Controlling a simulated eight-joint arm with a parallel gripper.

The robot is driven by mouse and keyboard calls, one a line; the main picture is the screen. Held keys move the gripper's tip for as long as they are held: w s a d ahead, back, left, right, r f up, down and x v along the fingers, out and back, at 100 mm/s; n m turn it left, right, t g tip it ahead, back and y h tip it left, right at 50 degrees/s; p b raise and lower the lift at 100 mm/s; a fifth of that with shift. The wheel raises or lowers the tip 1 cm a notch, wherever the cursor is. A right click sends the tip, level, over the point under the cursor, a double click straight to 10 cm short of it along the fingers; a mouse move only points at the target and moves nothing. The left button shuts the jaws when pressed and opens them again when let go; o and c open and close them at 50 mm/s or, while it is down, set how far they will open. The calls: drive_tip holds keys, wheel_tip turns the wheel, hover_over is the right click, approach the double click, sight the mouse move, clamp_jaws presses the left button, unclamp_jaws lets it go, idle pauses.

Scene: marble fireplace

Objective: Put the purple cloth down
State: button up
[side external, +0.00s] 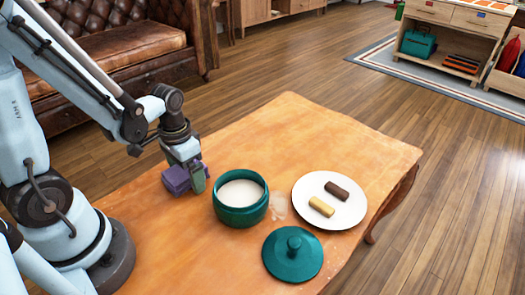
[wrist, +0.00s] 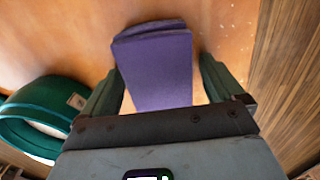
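The purple cloth (side external: 176,180) is a folded, block-like bundle at the left part of the orange table, beside the green pot. In the side view it appears to rest on the tabletop, partly hidden by a finger. My gripper (side external: 192,178) is low over the table, pointing down at the cloth. In the wrist view the cloth (wrist: 158,70) lies between the two fingers of my gripper (wrist: 160,85). The fingers are spread wide, with narrow gaps showing beside the cloth, so it does not look clamped.
The open green pot (side external: 240,215) with white contents stands close to the right of my gripper. A white spill (side external: 278,207) lies beside it. The green lid (side external: 292,277) and a white plate (side external: 350,215) with two bars are further right. The table's back area is clear.

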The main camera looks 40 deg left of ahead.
drive_tip(key=shift+r, duration=0.1)
drive_tip(key=shift+r, duration=5.95)
drive_tip(key=w+d+r+t, duration=0.1)
drive_tip(key=w+d+t, duration=0.2)
drive_tip(key=d+t, duration=0.2)
drive_tip(key=shift+w+r+t, duration=0.35)
drive_tip(key=shift+r+t, duration=0.05)
drive_tip(key=shift+t, duration=0.7)
drive_tip(key=g, duration=0.6)
hover_over(178, 174)
wheel_tip(178, 174, down, 2)
drive_tip(key=shift+w+f, duration=0.3)
drive_tip(key=shift+f, duration=1.6)
drive_tip(key=shift+w+f, duration=0.25)
drive_tip(key=shift+f, duration=1.7)
drive_tip(key=shift+w+f, duration=0.3)
drive_tip(key=shift+f, duration=1.6)
